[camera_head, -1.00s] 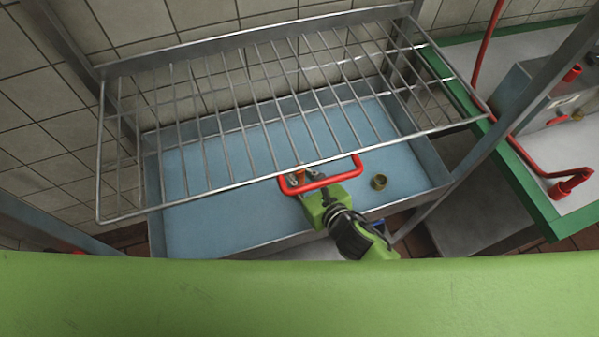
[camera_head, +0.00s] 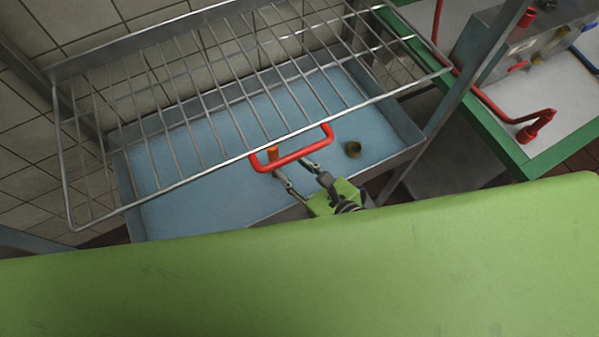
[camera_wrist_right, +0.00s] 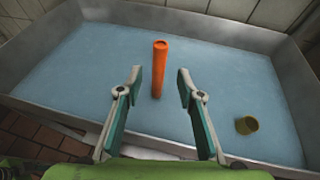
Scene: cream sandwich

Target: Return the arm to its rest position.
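My right gripper (camera_head: 293,171) is at the front edge of a blue-floored metal tray (camera_head: 165,207), below the red handle of a wire rack. In the right wrist view my right gripper (camera_wrist_right: 159,75) has its two fingers wide apart with nothing held. An orange tube (camera_wrist_right: 158,82) stands upright on the tray floor beyond the fingers, seen through the gap between them. In the head view only part of the orange tube (camera_head: 273,153) shows behind the red handle. My left gripper is not in view.
The wire rack (camera_head: 68,190) with its red handle (camera_head: 290,162) overhangs the tray. A small olive-yellow cup (camera_head: 352,149) sits on the tray's right part. A green-edged counter (camera_head: 560,150) with a metal box and red pipe stands at right.

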